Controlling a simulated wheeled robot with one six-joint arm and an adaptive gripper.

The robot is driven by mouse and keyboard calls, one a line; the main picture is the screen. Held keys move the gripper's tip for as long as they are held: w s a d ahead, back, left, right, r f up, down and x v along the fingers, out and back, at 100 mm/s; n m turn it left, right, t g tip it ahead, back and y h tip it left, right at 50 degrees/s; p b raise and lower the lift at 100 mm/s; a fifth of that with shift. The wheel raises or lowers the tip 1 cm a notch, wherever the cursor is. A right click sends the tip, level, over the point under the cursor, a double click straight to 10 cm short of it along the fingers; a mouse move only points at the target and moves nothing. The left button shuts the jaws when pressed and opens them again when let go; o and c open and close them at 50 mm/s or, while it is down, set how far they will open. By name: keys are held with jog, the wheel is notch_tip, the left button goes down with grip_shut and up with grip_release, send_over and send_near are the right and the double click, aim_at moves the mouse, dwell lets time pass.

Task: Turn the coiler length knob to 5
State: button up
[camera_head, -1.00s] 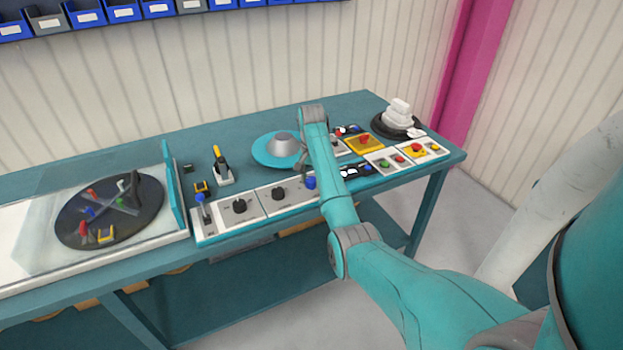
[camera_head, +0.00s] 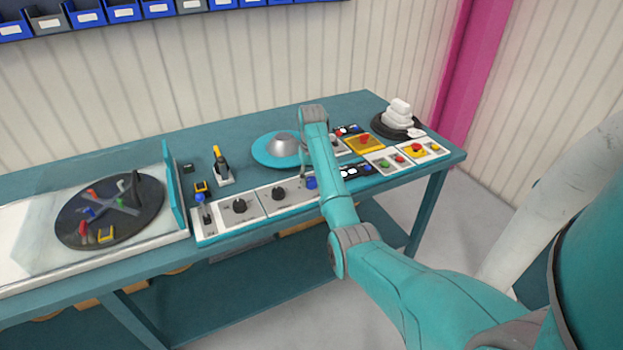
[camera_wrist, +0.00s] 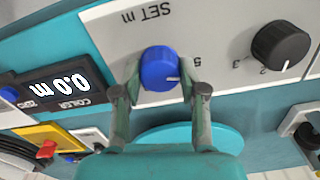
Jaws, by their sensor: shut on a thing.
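The blue length knob (camera_wrist: 160,68) sits on the pale panel (camera_wrist: 108,26) marked "SET m" in the wrist view. My gripper (camera_wrist: 160,78) is shut on it, one finger on each side. A white pointer line on the knob points to the right, a little below the printed "5" (camera_wrist: 197,62); other scale numbers do not show. In the head view the blue knob (camera_head: 311,183) is partly visible beside my arm, and my fingers are mostly hidden. The coiler display (camera_wrist: 60,89) reads 0.0 m.
A teal disc (camera_head: 270,151) with a grey cone lies behind the panel. A yellow box with a red button (camera_head: 364,143) is right of my arm. A lidded turntable (camera_head: 125,228) stands left.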

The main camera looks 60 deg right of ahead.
dwell(0.4)
jog(key=o, duration=1.1)
jog(key=shift+o, duration=0.2)
